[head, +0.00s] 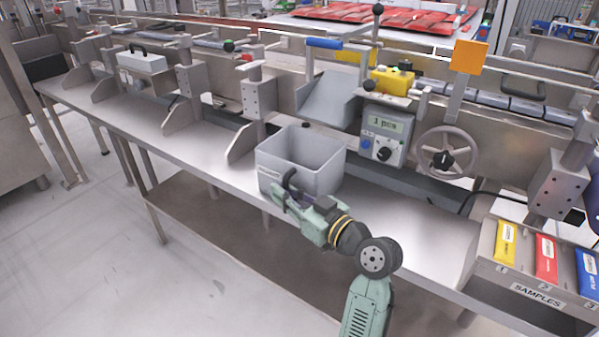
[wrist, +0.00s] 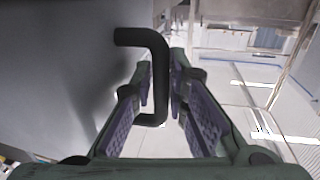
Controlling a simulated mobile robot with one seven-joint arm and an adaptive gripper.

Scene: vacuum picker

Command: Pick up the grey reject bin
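The grey reject bin (head: 323,179) is an open-topped box standing upright on the steel bench. A black bent handle (head: 287,187) sticks out from its side, and it also shows in the wrist view (wrist: 160,80). My gripper (head: 283,191) is at this handle, beside the bin. In the wrist view its two fingers (wrist: 161,95) stand apart with the handle bar between them; the left finger is between the bar and the bin wall (wrist: 60,80). The gap to the bar looks small, and contact is hard to tell.
The steel bench (head: 408,217) runs across the view. A chute (head: 328,98) stands behind the bin, with a counter box (head: 384,135) and a handwheel (head: 447,152) to its right. A samples rack (head: 537,265) stands at the right. Bare bench lies left of the bin.

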